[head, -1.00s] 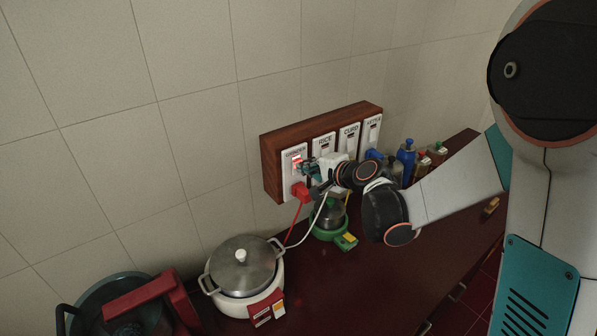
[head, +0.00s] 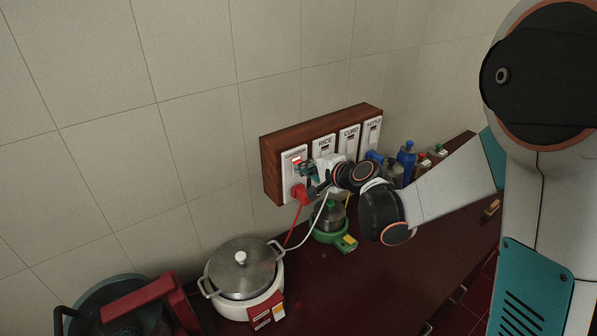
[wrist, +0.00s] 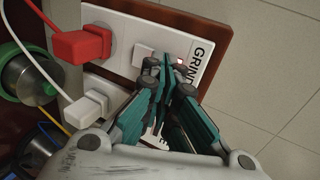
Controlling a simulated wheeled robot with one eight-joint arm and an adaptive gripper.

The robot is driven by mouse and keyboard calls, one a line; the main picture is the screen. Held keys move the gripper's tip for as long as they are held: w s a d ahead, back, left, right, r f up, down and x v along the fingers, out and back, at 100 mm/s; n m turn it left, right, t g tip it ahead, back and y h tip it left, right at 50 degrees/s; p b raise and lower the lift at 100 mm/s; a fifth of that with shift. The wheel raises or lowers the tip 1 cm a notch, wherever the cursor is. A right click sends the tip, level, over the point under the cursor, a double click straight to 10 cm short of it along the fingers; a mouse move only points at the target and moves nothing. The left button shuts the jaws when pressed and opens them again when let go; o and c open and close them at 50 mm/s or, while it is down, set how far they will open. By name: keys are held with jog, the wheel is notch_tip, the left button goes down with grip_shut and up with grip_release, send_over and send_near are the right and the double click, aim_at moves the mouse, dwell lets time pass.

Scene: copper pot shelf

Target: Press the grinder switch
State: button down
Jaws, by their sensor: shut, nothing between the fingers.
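The grinder switch (head: 297,161) is a rocker lit red near the top of the leftmost white plate, labelled GRINDER, on the wooden switch board (head: 270,175). In the wrist view the plate (wrist: 122,50) lies sideways, and the switch (wrist: 143,55) is partly covered by the fingers. My gripper (head: 302,168) is shut and empty, its teal fingers at the grinder switch. In the wrist view its fingertips (wrist: 163,66) are over or against the switch's edge; I cannot tell whether they touch it.
A red plug (head: 300,191) sits in the grinder plate below the switch. The RICE plate (head: 325,146), the CURD plate (head: 350,138) and the KETTLE plate (head: 373,131) are to the right. A lidded pot (head: 243,270), a green-based jar (head: 328,218) and bottles (head: 406,156) stand on the counter.

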jog(key=shift+w+a+f, duration=0.1)
jog(key=shift+w+a, duration=0.15)
jog(key=shift+w, duration=0.1)
dwell(0.5)
jog(key=shift+r+p+v, duration=0.2)
jog(key=shift+p+v, duration=0.15)
jog(key=shift+v, duration=1.1)
jog(key=shift+r+p+v, duration=0.15)
jog(key=shift+p+v, duration=0.15)
jog(key=shift+v, duration=1.15)
jog(key=shift+w, duration=0.15)
jog(key=s+d+f+n+g+h+b, duration=0.1)
jog(key=s+d+f+n+h+b, duration=0.1)
jog(key=s, duration=0.8)
jog(key=s+d+f+n+g+h+b, duration=0.1)
jog(key=s+d+f+n+h+b, duration=0.2)
jog(key=s+d+f+n+b, duration=0.2)
jog(key=s+d+f+n+g+h+b, duration=0.2)
jog(key=s+d+f+n+b, duration=0.2)
jog(key=s+f+b, duration=0.4)
jog(key=s+d+b, duration=0.1)
jog(key=s+b, duration=0.2)
jog(key=s, duration=0.4)
jog(key=shift+s+d+b, duration=0.25)
jog(key=shift+d+b, duration=0.15)
